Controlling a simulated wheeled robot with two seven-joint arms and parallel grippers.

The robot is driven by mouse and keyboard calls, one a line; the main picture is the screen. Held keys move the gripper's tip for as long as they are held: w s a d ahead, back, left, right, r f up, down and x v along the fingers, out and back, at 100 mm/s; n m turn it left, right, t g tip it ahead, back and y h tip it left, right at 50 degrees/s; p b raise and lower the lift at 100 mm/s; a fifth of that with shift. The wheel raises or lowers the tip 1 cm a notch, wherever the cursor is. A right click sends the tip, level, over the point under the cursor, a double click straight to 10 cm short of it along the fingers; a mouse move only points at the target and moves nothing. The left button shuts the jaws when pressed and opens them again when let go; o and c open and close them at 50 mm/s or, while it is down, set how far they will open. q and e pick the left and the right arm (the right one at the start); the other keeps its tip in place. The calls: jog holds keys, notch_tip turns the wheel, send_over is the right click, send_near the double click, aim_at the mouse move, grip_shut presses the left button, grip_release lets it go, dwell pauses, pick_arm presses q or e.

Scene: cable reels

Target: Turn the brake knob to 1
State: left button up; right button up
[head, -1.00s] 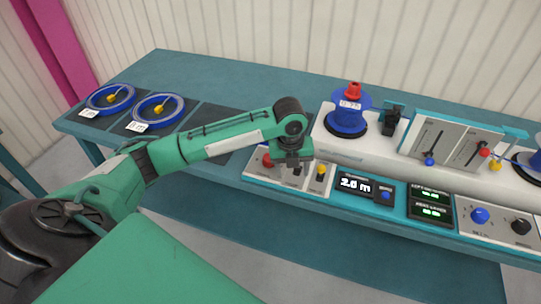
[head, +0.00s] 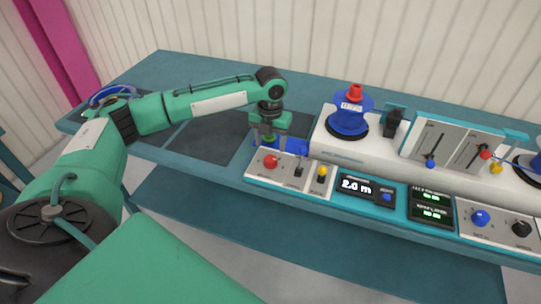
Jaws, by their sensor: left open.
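The front control panel carries a blue knob (head: 480,218) and a black knob (head: 521,228) at its right end. Their labels are too small to read, so I cannot tell for sure which is the brake knob, or its setting. My left gripper (head: 268,143) points down behind the panel's left end, well to the left of both knobs. It is open, with no object seen between its fingers. A blue object (head: 296,146) shows beside and below it, partly hidden. My right gripper is out of view.
A red button (head: 270,161), a small black switch (head: 298,171) and a yellow knob (head: 322,172) sit at the panel's left. A blue reel (head: 349,122) stands on the white machine (head: 335,148). A tilted slider panel (head: 450,148) rises at right.

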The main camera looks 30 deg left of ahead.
aim_at(270, 159)
pick_arm(q)
notch_tip(270, 159, down, 7)
jog(key=shift+r, duration=0.1)
dwell(0.3)
jog(key=shift+p, duration=0.3)
jog(key=c, duration=1)
